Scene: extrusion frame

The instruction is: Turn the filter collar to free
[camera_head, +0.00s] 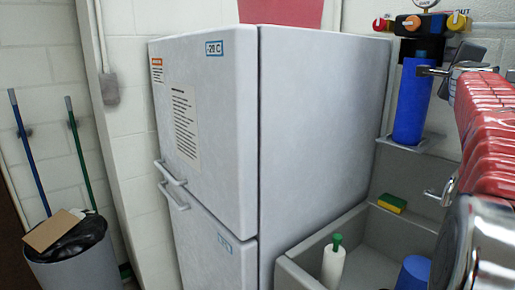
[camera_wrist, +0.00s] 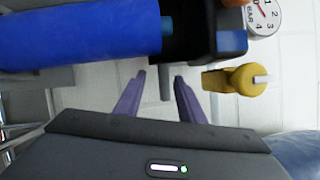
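The blue filter housing (camera_head: 412,102) hangs upright at the right in the head view, with the black filter collar (camera_head: 420,50) at its top. In the wrist view the housing (camera_wrist: 80,36) lies sideways across the upper left, and the black collar (camera_wrist: 200,32) is right of it. A dark grey tab (camera_wrist: 165,83) sticks out from the collar. My gripper (camera_wrist: 159,75) is open, its two purple fingers apart, with the tab showing between their tips. I cannot tell whether either finger touches it. In the head view the fingertips are not clear.
A yellow valve knob (camera_wrist: 234,79) sits just right of the fingers, with a gauge (camera_wrist: 264,16) above it. A grey sink (camera_head: 300,270) holds a white bottle (camera_head: 333,264) and a blue cup (camera_head: 413,272). A sponge (camera_head: 392,203) lies on its ledge. A white freezer (camera_head: 315,120) stands left.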

